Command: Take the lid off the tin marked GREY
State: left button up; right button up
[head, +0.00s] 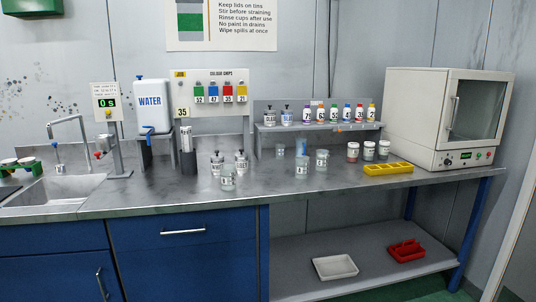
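The middle and right ones look pale with dark tops. Their labels are too small to read, so I cannot tell which is marked GREY. All three appear upright and covered. Neither of my grippers is in view.
A yellow compartment tray (388,169) lies just in front of the tins. The white oven (447,115) stands close on their right. Clear cups (321,160) and dark-topped bottles (241,163) stand to the left. A small bottle shelf (320,127) is behind.

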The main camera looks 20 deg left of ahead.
aim_at(241, 154)
jog(key=u, duration=0.45)
jog(key=i, duration=1.05)
jog(key=u, duration=1)
